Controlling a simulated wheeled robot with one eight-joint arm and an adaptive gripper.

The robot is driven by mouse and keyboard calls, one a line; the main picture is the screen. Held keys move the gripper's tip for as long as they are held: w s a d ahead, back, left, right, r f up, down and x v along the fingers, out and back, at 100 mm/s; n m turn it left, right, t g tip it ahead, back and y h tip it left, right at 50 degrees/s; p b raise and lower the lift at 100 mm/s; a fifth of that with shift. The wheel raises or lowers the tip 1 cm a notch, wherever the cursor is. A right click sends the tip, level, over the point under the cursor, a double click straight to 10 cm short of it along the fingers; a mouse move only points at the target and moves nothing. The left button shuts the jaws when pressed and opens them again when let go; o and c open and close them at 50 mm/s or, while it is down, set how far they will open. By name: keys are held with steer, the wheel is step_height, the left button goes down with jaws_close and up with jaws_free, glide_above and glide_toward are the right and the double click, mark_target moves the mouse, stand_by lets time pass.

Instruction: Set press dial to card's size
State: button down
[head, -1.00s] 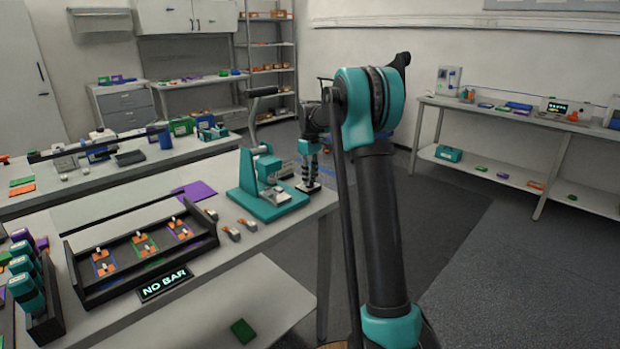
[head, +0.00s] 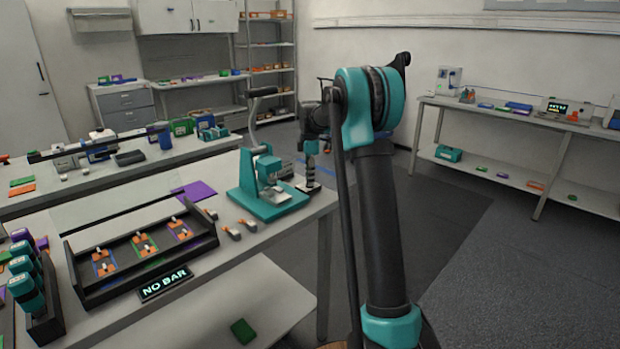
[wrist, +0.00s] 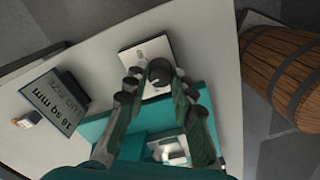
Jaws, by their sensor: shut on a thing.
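The press (head: 262,185) is teal with a raised black-handled lever and stands at the right end of the near bench; its teal base also shows in the wrist view (wrist: 100,128). The dial (wrist: 159,70) is a dark round knob on a pale plate (wrist: 148,52) beside the press. My gripper (wrist: 159,80) is over the plate with its two fingers on either side of the knob, shut on it. The dial's marks are too small to read. The card (wrist: 52,100) is grey, upside down in the wrist view, and reads "LUG SIZE 16 sq mm".
A black tray (head: 85,290) with orange-tabbed pieces and a "NO BAR" sign (head: 165,283) are on the bench left of the press. Small orange-and-grey lugs (head: 232,232) lie near its front edge. A wooden barrel (wrist: 285,62) stands beyond the bench edge.

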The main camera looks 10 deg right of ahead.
steer(key=shift+n, duration=0.6)
steer(key=c, duration=1.3)
jaws_free()
steer(key=shift+o, duration=0.2)
step_height(320, 180, up, 12)
